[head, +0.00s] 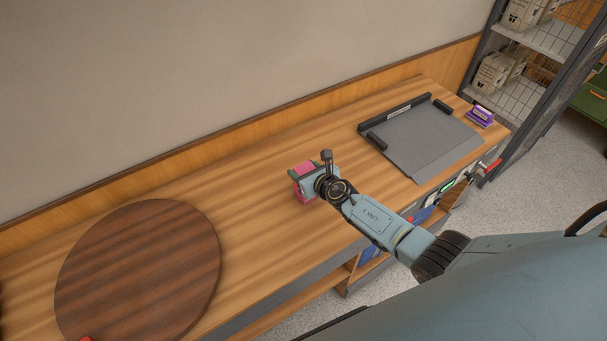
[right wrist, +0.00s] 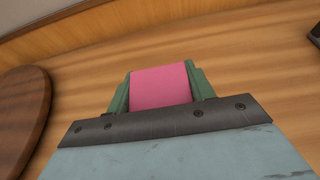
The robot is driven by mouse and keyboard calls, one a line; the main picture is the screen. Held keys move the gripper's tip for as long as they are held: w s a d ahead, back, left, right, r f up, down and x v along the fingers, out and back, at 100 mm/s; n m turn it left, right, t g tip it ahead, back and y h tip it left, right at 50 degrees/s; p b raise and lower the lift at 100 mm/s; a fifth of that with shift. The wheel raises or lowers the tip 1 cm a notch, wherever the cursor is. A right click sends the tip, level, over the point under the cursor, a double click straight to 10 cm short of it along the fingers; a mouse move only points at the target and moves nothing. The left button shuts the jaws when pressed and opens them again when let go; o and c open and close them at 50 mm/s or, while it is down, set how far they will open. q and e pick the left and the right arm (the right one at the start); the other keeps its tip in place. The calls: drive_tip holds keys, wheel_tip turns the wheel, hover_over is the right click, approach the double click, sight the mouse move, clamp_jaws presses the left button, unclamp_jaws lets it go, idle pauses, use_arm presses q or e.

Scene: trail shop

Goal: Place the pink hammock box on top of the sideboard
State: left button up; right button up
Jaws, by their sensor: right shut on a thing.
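The pink hammock box (head: 304,188) is at the end of my right arm over the sideboard (head: 262,205), between the round board and the grey tray. In the right wrist view the pink box (right wrist: 161,87) sits between the green fingers of my right gripper (right wrist: 160,90). The right gripper (head: 303,176) is shut on it. The wrist hides part of the box in the head view. I cannot tell whether the box touches the wooden top or hangs just above it. My left gripper is not in view.
A round dark wooden board (head: 140,270) lies to the left on the sideboard. A grey tray (head: 425,140) with black handles lies to the right, with a purple box (head: 480,116) beyond it. A wire shelf (head: 535,40) stands at the far right.

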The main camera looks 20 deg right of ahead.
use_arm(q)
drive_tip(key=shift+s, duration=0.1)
use_arm(e)
drive_tip(key=shift+r, duration=0.1)
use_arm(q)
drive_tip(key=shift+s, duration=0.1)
use_arm(e)
drive_tip(key=shift+f, duration=0.2)
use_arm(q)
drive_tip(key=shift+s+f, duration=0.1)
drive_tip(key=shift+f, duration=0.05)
use_arm(e)
drive_tip(key=o, duration=1.1)
drive_tip(key=shift+c, duration=0.2)
